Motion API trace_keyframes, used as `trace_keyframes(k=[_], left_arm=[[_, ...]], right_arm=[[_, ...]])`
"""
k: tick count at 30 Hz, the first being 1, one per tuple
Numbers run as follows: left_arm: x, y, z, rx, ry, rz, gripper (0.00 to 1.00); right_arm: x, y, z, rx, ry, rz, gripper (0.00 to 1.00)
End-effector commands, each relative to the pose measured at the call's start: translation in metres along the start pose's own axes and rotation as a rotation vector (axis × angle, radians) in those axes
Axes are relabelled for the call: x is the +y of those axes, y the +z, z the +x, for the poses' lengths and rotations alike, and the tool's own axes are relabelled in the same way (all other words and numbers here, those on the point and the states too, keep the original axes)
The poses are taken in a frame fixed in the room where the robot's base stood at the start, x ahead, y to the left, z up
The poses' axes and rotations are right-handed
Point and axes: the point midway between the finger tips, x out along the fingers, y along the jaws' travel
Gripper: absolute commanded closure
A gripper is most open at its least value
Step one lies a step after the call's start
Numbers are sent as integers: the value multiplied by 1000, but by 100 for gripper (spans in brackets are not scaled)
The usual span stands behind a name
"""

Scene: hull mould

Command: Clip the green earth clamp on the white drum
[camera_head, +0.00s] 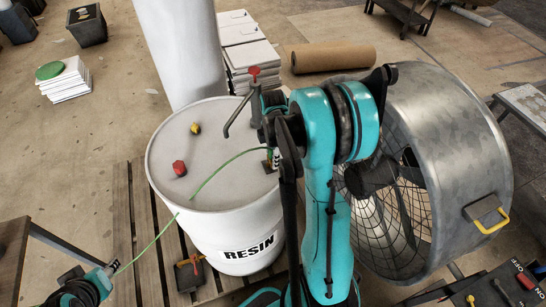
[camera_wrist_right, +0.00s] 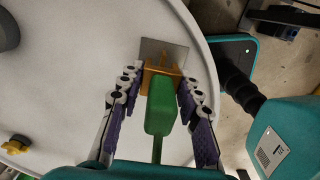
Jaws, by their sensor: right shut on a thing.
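The white drum (camera_head: 240,228), marked RESIN, stands upright on a wooden pallet. My right gripper (camera_head: 272,158) is low over the right part of its lid, near the rim. In the right wrist view, its purple-padded fingers (camera_wrist_right: 160,112) are shut on the green earth clamp (camera_wrist_right: 160,105). The clamp's orange jaw end points towards a small grey plate (camera_wrist_right: 165,50) just inside the drum's rim; I cannot tell whether it bites on anything. A green cable (camera_head: 222,174) crosses the lid to the lower left. My left gripper (camera_head: 110,268) is there, its fingers too small to read.
A red cap (camera_head: 179,168) and a yellow cap (camera_head: 195,128) sit on the lid, with a red-topped hand pump (camera_head: 254,85) at the back. A large metal fan (camera_head: 455,150) stands close on the right. A white column (camera_head: 180,45) rises behind the drum.

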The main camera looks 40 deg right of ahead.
Motion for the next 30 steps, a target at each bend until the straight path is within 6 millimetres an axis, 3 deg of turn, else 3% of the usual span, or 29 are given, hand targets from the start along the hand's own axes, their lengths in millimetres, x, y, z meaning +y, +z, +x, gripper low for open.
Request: trace_keyframes(k=[14,15,18,30], left_arm=[[0,4,5,0,0,0,60],[0,4,5,0,0,0,60],[0,4,5,0,0,0,60],[0,4,5,0,0,0,60]], right_arm=[[0,0,7,0,0,0,100],[0,0,7,0,0,0,64],[0,0,7,0,0,0,42],[0,0,-1,0,0,0,42]])
